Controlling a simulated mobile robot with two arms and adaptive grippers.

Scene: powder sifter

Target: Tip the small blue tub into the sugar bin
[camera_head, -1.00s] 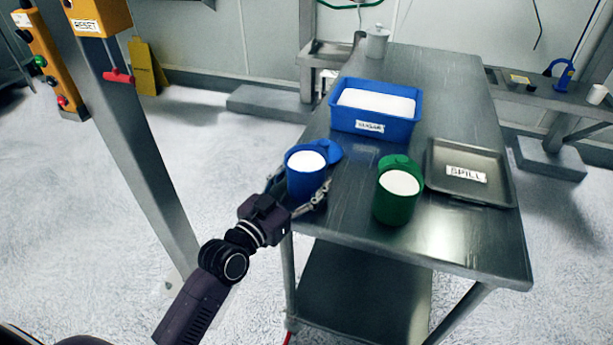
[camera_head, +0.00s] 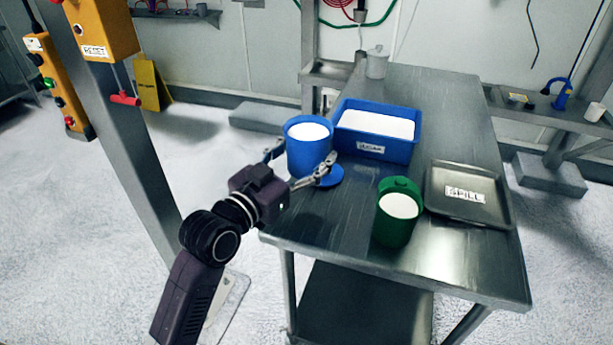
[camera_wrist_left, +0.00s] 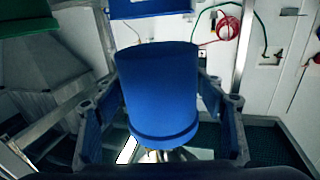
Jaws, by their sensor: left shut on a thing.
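The small blue tub (camera_head: 306,157), full of white powder, is upright between the fingers of my left gripper (camera_head: 298,170). The gripper is shut on it and holds it above the table's left edge. In the left wrist view the tub (camera_wrist_left: 160,92) fills the middle, with a finger on each side. The sugar bin (camera_head: 372,148), a blue open box of white powder with a label, stands just right of and behind the tub. Its blue wall shows at the top of the left wrist view (camera_wrist_left: 150,8). My right gripper is not in view.
A post with a control box (camera_head: 95,22) is at left.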

